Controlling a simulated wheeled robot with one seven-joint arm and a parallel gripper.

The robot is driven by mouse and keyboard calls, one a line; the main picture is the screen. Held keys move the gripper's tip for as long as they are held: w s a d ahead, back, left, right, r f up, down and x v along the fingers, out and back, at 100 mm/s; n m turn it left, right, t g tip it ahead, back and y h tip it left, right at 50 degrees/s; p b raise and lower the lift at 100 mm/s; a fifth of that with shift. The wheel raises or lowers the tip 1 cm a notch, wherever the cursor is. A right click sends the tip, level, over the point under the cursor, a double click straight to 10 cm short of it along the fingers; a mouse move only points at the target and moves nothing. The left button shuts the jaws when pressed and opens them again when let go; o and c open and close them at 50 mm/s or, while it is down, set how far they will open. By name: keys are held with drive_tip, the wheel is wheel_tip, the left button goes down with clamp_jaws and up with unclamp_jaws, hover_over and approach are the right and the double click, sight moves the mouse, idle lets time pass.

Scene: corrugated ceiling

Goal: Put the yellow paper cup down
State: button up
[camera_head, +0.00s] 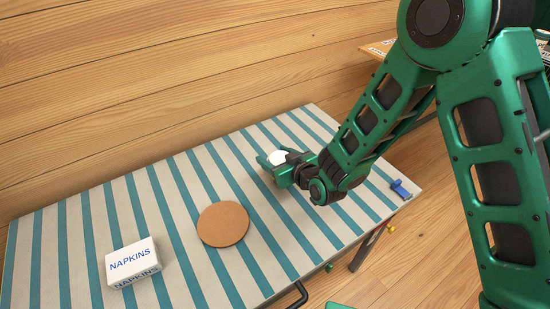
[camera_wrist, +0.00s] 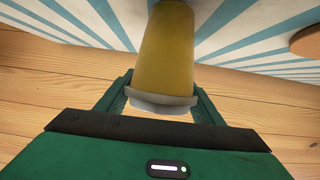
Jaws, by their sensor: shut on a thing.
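The yellow paper cup (camera_wrist: 167,48) with a white lid or rim (camera_wrist: 160,103) is between the fingers of my gripper (camera_wrist: 162,94) in the wrist view. My gripper is shut on it. In the head view my gripper (camera_head: 272,165) is low over the far right part of the striped table (camera_head: 95,215). Only the cup's white top (camera_head: 277,157) shows clearly there; its yellow side is hidden by my gripper. I cannot tell whether its base touches the table.
A round cork mat (camera_head: 223,223) lies mid-table, left of my gripper. A white napkins box (camera_head: 130,261) sits at the front left. A small blue object (camera_head: 400,188) is at the right edge. Striped cloth between mat and gripper is clear. A wooden wall (camera_head: 150,80) runs behind.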

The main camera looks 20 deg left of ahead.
drive_tip(key=shift+f, duration=0.3)
drive_tip(key=o, duration=1)
drive_tip(key=v, duration=1.2)
drive_tip(key=shift+d, duration=0.1)
